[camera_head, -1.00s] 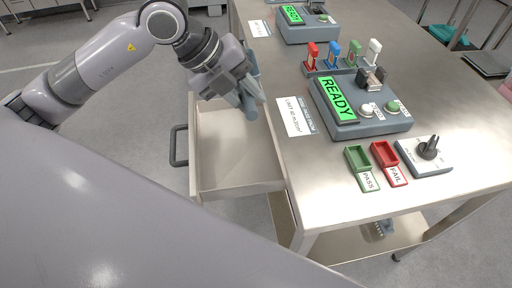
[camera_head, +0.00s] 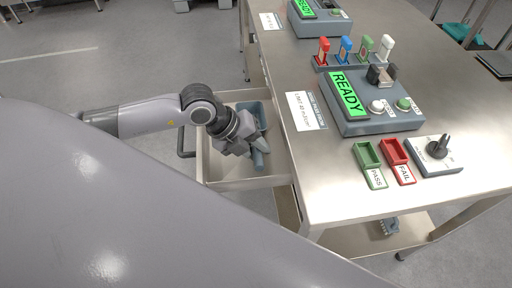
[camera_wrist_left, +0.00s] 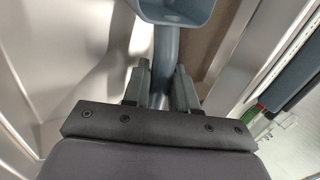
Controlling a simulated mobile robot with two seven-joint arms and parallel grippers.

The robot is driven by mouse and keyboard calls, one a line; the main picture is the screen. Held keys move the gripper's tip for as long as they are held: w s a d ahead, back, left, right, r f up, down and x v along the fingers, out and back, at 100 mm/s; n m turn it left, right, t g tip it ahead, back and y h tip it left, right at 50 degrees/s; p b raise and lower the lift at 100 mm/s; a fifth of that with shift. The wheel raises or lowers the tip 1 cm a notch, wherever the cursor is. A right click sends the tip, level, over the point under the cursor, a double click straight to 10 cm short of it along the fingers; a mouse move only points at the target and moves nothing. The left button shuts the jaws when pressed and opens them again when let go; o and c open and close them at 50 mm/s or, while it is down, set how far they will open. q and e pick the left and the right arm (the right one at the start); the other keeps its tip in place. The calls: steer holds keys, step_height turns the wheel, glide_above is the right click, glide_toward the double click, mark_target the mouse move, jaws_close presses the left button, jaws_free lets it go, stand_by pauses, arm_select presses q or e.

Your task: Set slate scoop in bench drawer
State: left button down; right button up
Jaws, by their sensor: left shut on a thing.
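The slate scoop (camera_head: 262,159) is blue-grey. Its bowl and handle show over the open bench drawer (camera_head: 238,184), inside the drawer's outline. My left gripper (camera_head: 257,143) is shut on the scoop's handle. In the left wrist view the handle (camera_wrist_left: 166,48) runs between the two fingers (camera_wrist_left: 160,88), with the bowl beyond them at the top edge. The arm and gripper hide part of the scoop and drawer. I cannot tell whether the scoop touches the drawer's floor. My right gripper is not in view.
The steel bench (camera_head: 320,188) stands right of the drawer. It carries a READY tester (camera_head: 372,112), a green PASS tray (camera_head: 367,156), a red FAIL tray (camera_head: 394,152) and a knob box (camera_head: 432,160). The drawer's pull handle (camera_head: 181,141) sticks out left.

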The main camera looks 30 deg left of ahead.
arm_select(q)
steer(key=c, duration=0.9)
jaws_free()
steer(key=shift+f, duration=0.15)
steer(key=v, duration=1.2)
